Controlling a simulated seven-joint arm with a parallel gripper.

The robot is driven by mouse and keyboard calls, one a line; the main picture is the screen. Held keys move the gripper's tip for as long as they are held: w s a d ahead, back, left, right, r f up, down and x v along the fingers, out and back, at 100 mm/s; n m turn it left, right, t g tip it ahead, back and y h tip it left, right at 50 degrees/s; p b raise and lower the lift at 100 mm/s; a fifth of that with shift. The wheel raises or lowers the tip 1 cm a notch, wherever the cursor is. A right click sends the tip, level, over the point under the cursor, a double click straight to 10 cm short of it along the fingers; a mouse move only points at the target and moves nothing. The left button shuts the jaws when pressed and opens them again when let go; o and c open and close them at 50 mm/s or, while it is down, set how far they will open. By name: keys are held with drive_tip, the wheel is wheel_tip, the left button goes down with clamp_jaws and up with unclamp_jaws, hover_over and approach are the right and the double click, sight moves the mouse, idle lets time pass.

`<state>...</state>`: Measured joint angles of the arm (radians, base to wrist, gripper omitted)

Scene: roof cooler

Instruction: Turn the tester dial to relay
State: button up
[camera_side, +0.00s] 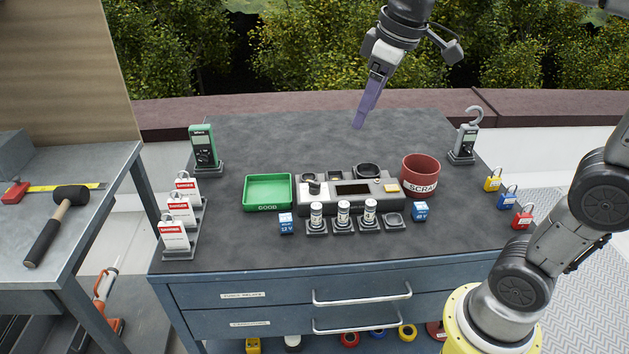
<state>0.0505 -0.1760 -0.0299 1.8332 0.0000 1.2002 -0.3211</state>
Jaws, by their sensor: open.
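The tester (350,190) is a low grey and white box with a dark display in the middle of the grey bench top. A dark knob with a pale top, likely the dial (313,186), is at its left end; its setting is too small to read. A yellow button (390,188) is at the tester's right end, and a dark round socket (367,171) is at its back. My gripper (360,122) has purple fingers and hangs above the back of the bench, apart from the tester. It is open and holds nothing.
A green GOOD tray (268,207) is left of the tester, a red SCRAP bin (420,190) right. Several white cylinders (343,215) and blue relays (286,223) stand in front. Meters (203,147), danger tags (174,235) and padlocks (508,198) line the sides. The back left is clear.

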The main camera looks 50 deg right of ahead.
drive_tip(key=w+d+f+g, duration=0.1)
drive_tip(key=w+f, duration=0.1)
drive_tip(key=w, duration=0.5)
drive_tip(key=g, duration=0.3)
hover_over(314, 182)
wheel_tip(314, 182, down, 10)
wheel_tip(314, 182, down, 14)
drive_tip(key=shift+s+f, duration=0.1)
clamp_jaws()
